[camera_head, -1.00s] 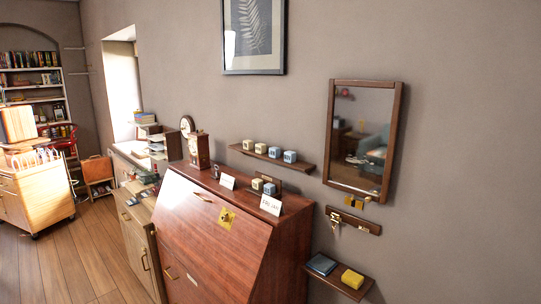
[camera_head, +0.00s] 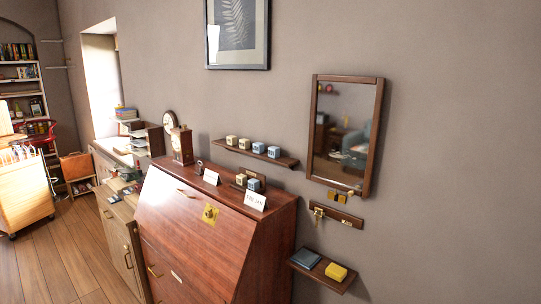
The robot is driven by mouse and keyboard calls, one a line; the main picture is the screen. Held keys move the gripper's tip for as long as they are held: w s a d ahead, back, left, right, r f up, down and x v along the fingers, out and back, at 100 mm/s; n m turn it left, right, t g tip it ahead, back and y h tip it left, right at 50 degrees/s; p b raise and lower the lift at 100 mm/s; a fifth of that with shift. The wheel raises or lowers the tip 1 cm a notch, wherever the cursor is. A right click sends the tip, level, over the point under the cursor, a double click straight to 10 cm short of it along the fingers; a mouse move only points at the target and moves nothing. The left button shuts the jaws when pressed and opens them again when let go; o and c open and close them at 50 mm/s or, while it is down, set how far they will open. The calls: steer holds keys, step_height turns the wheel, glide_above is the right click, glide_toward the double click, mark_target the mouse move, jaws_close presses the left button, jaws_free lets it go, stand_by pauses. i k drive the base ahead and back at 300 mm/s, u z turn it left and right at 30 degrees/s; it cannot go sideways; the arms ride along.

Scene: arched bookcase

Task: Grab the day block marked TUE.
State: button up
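Two cream blocks, one at the left end (camera_head: 232,142) and one beside it (camera_head: 245,144), and two blue blocks (camera_head: 258,148) (camera_head: 273,152) stand in a row on a wall shelf (camera_head: 287,161). A cream block (camera_head: 240,180) and a blue block (camera_head: 253,185) stand on top of the wooden desk (camera_head: 205,235), below that shelf. The markings on all blocks are too small to read, so I cannot tell which one is TUE. My gripper is not in view.
A small card (camera_head: 255,201) and another card (camera_head: 211,177) stand on the desk near the lower blocks. A clock (camera_head: 181,146) stands further left. A mirror (camera_head: 345,135), key rack (camera_head: 337,216) and low shelf (camera_head: 322,270) are on the wall at right. Wooden floor (camera_head: 60,270) is open at lower left.

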mark_target(241, 179)
steer(key=u, duration=0.1)
steer(key=i, duration=2.5)
steer(key=u, duration=0.3)
